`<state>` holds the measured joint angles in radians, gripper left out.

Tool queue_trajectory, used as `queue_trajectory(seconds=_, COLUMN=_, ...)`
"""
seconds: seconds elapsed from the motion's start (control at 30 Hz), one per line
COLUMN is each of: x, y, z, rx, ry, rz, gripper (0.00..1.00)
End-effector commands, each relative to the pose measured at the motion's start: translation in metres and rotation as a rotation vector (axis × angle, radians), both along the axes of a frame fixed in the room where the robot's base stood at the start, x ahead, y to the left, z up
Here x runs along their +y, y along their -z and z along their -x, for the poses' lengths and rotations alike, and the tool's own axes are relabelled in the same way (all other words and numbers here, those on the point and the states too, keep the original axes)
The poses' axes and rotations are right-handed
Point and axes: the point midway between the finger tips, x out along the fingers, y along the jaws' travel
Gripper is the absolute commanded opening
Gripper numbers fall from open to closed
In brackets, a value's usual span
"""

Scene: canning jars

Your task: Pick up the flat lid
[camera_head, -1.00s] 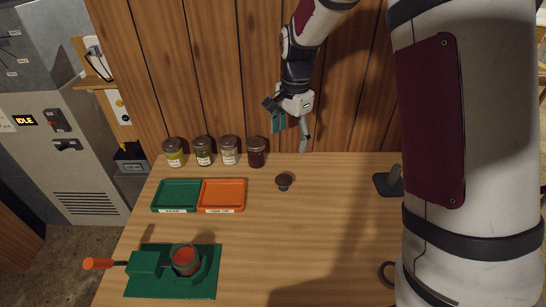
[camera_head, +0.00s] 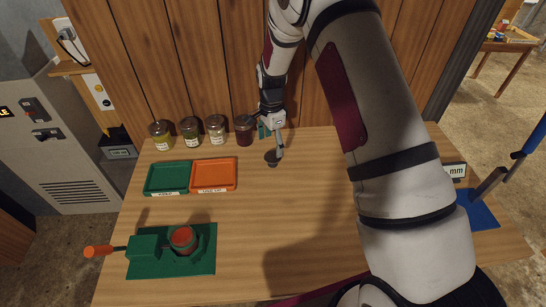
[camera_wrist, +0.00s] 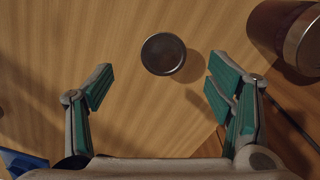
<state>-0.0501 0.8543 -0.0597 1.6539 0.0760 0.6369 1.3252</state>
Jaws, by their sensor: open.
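The flat lid is a small dark disc (camera_head: 271,158) near the back middle of the tabletop, and it seems to sit on a short narrow support. In the wrist view the lid (camera_wrist: 163,54) shows as a round dark disc with a lighter rim. It lies beyond my fingertips and roughly centred between them. My gripper (camera_head: 271,142) is above and close to the lid. In the wrist view my gripper (camera_wrist: 160,86) is open and empty, with teal finger pads wide apart. The lid is not touched by either finger.
A dark red jar (camera_head: 244,130) stands left of my gripper, at the end of a row of jars (camera_head: 190,130). A green tray (camera_head: 167,177) and an orange tray (camera_head: 214,174) lie in front. A green fixture (camera_head: 172,250) holds a jar. The tabletop front of the lid is clear.

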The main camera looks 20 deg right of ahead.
Motion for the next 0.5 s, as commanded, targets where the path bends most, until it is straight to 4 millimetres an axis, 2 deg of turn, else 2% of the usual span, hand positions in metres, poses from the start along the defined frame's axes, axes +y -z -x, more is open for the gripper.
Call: queue_trajectory(seconds=0.5, x=-0.005, y=0.051, z=-0.005, rx=0.0, ry=-0.001, rz=0.0, gripper=0.74)
